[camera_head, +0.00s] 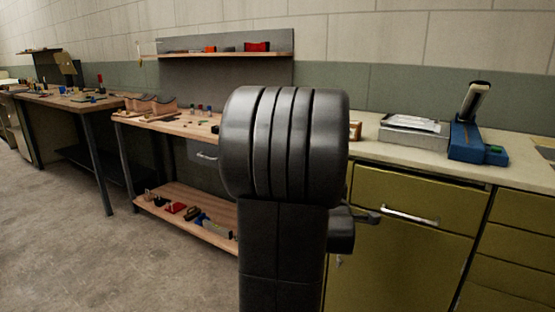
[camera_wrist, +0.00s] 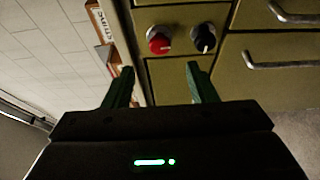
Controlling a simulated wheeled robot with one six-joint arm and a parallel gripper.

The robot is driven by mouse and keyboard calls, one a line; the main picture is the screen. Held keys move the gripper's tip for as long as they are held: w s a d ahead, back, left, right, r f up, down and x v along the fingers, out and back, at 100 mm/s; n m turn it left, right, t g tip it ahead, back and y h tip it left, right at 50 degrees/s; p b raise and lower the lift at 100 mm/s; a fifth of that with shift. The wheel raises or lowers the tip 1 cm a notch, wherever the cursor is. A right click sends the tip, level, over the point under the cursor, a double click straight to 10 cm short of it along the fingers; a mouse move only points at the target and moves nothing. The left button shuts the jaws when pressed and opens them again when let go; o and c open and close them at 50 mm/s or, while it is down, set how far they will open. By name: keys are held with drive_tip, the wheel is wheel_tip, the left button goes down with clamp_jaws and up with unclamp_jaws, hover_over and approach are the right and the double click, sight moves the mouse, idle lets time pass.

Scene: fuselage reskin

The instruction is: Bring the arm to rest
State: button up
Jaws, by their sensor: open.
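My gripper (camera_wrist: 160,80) shows in the wrist view with its two green fingers spread wide apart and nothing between them. Beyond the fingertips is an olive cabinet front with a red knob (camera_wrist: 159,40) and a black knob (camera_wrist: 204,38). In the head view my arm rises in the middle, a dark column with a thick ribbed joint. It hides part of the workbench and cabinet behind it. The gripper itself cannot be made out clearly in the head view.
Olive cabinets (camera_head: 405,235) under a pale counter (camera_head: 367,146) stand at right, with a paper tray (camera_head: 413,130) and a blue device (camera_head: 476,142) on top. A wooden workbench (camera_head: 190,127) with a lower shelf (camera_head: 205,200) stands behind my arm. The grey floor (camera_head: 60,240) at left is clear.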

drive_tip(key=b+x, duration=0.1)
drive_tip(key=x, duration=0.8)
drive_tip(key=p+v, duration=0.2)
drive_tip(key=v, duration=1.2)
drive_tip(key=w+d+m+h+p, duration=0.1)
drive_tip(key=w+m+h, duration=0.3)
drive_tip(key=w+m, duration=0.3)
drive_tip(key=w+d+m+t+h+p, duration=0.1)
drive_tip(key=w+m+h, duration=0.3)
drive_tip(key=m, duration=1.1)
drive_tip(key=shift+w+d+f+m+h+p, duration=0.2)
drive_tip(key=shift+w+f+m+h+p, duration=0.15)
drive_tip(key=shift+w, duration=1.2)
drive_tip(key=shift+s, duration=0.15)
